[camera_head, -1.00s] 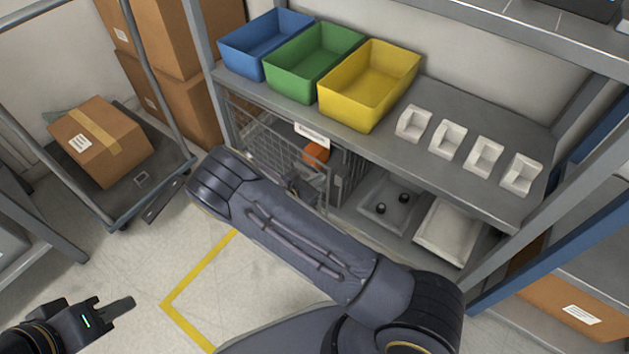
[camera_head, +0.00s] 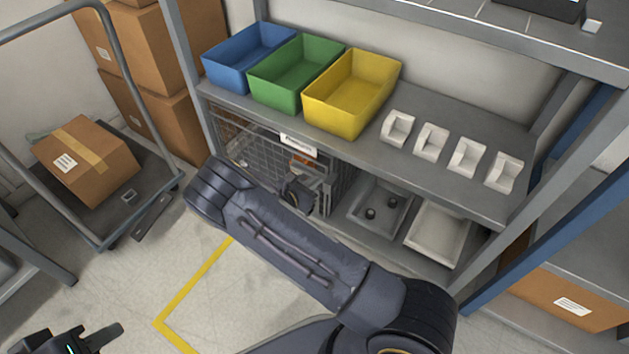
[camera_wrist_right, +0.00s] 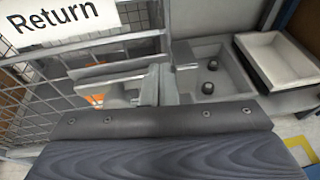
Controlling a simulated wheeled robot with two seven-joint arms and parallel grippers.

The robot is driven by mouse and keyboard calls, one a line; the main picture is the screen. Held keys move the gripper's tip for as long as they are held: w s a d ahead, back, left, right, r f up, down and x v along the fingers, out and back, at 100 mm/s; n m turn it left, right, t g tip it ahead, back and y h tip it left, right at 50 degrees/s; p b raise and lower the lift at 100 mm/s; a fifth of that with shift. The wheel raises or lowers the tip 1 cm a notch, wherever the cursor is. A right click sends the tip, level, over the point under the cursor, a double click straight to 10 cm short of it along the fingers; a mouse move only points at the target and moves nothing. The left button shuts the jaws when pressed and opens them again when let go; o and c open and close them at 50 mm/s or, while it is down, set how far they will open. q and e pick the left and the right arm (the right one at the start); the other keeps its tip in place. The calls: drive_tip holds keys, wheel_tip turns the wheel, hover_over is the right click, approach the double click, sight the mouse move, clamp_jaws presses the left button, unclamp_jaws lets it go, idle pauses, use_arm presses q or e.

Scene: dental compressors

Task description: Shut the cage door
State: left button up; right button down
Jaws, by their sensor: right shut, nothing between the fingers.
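The wire-mesh cage (camera_head: 245,145) stands on the lower shelf, below the coloured bins, and my right arm covers part of it. Its mesh front fills the left of the right wrist view (camera_wrist_right: 40,95), with a white "Return" label (camera_wrist_right: 62,22) at the top. I cannot tell whether the door is fully closed. An orange thing (camera_wrist_right: 95,99) shows behind the bars. My right gripper (camera_head: 299,193) is shut and empty, close to the right part of the cage front; contact is unclear. My left gripper (camera_head: 103,338) is at the bottom left, far from the cage, its jaws unclear.
Blue, green and yellow bins (camera_head: 352,98) and several white holders (camera_head: 432,142) stand on the shelf above. Right of the cage are a grey tray (camera_head: 378,208) with dark knobs and a white tray (camera_head: 440,232). A cart (camera_head: 150,185) with a carton stands left.

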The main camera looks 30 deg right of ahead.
drive_tip(key=s+p+v, duration=0.1)
drive_tip(key=p+v, duration=0.2)
drive_tip(key=v, duration=0.8)
drive_tip(key=s+r+m+y, duration=1.7)
drive_tip(key=s+r+m, duration=0.75)
drive_tip(key=r, duration=0.25)
wheel_tip(320, 180, up, 30)
drive_tip(key=p, duration=3)
drive_tip(key=shift+s+d+f, duration=0.2)
drive_tip(key=shift+s+d, duration=0.15)
drive_tip(key=shift+s, duration=0.15)
drive_tip(key=shift+f, duration=0.1)
